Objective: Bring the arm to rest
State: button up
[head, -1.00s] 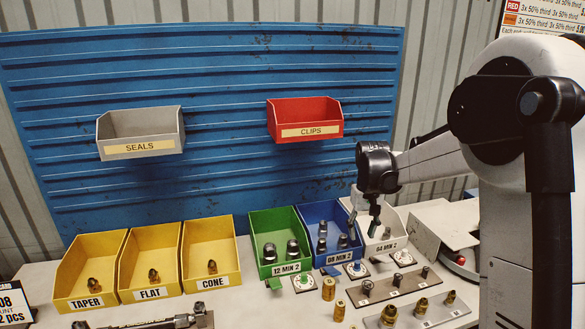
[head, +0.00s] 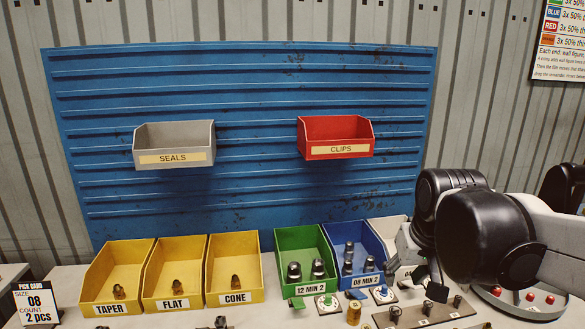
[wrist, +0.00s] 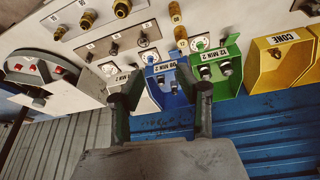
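My gripper (wrist: 152,88) shows in the wrist view with its two dark fingers apart and nothing between them. It is over the row of small bins, with the white bin (wrist: 140,98) and the blue bin (wrist: 172,88) beyond the fingers. In the head view my arm comes in from the right, and its bulky black wrist joint covers part of the bench. The gripper there is mostly hidden behind it, near the white bin (head: 388,230).
Yellow bins (head: 235,275), a green bin (head: 290,245) and the blue bin (head: 362,240) hold fittings. A grey SEALS bin (head: 174,158) and red CLIPS bin (head: 335,150) hang on the blue panel (head: 250,100). A fitting rack (head: 425,312) lies in front. A round device with red knobs (head: 520,300) stands right.

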jog(key=s+a+f+t, duration=0.2)
jog(key=s+f, duration=0.2)
jog(key=s, duration=0.8)
jog(key=shift+t+b, duration=0.4)
jog(key=shift+b, duration=0.05)
jog(key=shift+s, duration=0.1)
